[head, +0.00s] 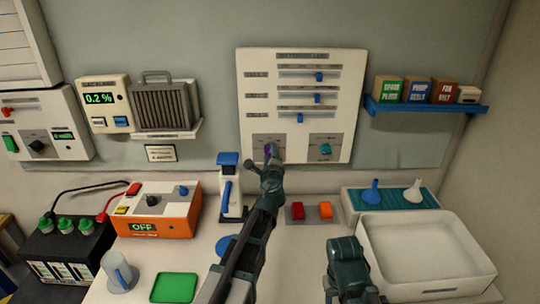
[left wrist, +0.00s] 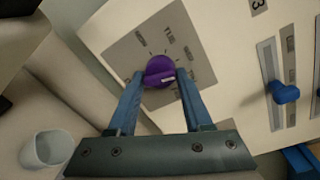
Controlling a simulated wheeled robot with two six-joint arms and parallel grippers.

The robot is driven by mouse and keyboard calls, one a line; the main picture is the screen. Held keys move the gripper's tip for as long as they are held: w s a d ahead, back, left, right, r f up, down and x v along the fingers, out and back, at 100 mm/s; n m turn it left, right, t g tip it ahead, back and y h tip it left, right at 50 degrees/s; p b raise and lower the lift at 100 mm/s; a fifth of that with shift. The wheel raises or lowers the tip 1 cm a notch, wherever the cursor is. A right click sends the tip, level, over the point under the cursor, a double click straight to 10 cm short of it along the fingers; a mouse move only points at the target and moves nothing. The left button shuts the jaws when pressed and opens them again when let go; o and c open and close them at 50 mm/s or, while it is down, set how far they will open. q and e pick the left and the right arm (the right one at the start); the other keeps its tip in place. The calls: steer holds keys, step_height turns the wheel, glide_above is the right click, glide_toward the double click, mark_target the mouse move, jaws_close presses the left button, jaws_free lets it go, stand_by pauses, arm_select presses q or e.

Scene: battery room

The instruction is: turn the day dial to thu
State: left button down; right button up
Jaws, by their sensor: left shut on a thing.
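The purple day dial (left wrist: 159,66) sits on a grey plate (left wrist: 127,52) low on the white wall panel (head: 262,118). Day labels ring it; TUE reads clearest, with others at an angle or partly hidden. My left gripper (left wrist: 160,75) has its two blue fingers on either side of the dial and is shut on it. The dial's grip ridge lies between the fingertips, with a pale mark at its right end. In the head view the left gripper (head: 270,158) covers much of the dial. My right gripper (head: 345,252) hangs low over the bench; its jaws are unclear.
The panel carries several blue sliders (head: 319,76) and a teal knob (head: 326,149) right of the day dial. An orange unit (head: 157,212) is at left.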

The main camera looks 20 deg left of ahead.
arm_select(q)
steer(key=m, duration=0.5)
steer(key=shift+y, duration=0.3)
steer(key=shift+m, duration=0.4)
steer(key=shift+c, duration=1.8)
jaws_free()
steer(key=shift+d, duration=0.1)
steer(key=v, duration=1.3)
steer(key=shift+s, duration=0.35)
steer(key=shift+f, duration=0.15)
